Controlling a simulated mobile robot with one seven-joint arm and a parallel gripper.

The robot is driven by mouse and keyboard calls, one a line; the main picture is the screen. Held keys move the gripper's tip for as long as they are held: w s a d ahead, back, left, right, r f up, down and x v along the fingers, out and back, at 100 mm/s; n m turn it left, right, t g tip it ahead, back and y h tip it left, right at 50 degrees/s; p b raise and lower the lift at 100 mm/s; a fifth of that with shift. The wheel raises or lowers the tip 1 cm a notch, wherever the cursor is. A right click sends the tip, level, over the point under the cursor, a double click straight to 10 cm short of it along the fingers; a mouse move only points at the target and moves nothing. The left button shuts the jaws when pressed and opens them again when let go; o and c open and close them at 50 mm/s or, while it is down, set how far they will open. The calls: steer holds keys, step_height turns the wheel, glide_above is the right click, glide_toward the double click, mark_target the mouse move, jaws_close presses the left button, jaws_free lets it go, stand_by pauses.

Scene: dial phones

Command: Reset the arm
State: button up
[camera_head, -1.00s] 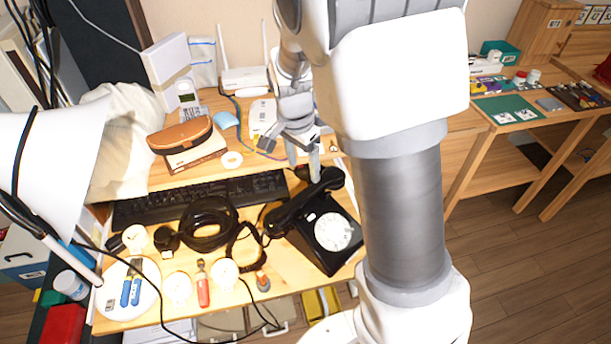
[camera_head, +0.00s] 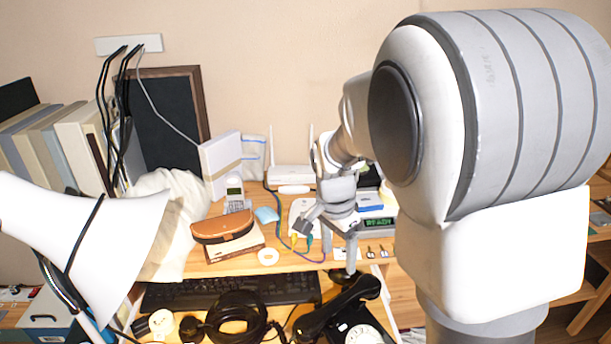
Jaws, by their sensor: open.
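My gripper (camera_head: 340,258) points down over the wooden desk, with its two fingers apart and nothing seen between them. It is just behind and above the black handset (camera_head: 338,305) in the picture; I cannot tell the exact gap. The handset lies across the black dial phone (camera_head: 328,334), whose white dial (camera_head: 360,335) is cut off by the bottom edge. My large white and grey arm links cover the right side of the view.
A black keyboard (camera_head: 170,296) and a coiled black cable (camera_head: 235,318) lie left of the phone. A brown case (camera_head: 224,225), a cordless phone (camera_head: 235,192) and a white router (camera_head: 290,177) stand farther back. A white lamp (camera_head: 75,235) fills the left front.

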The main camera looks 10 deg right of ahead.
steer(key=s+d+r+n+t+y+p, duration=0.1)
steer(key=s+r+n+t+p, duration=0.3)
steer(key=s+r, duration=1.5)
steer(key=shift+s+d+r+n+t+p, duration=0.15)
steer(key=shift+d+r+n+t+p, duration=0.4)
steer(key=shift+n+p, duration=2.45)
steer(key=shift+a+n+b, duration=0.1)
steer(key=shift+n+b, duration=0.8)
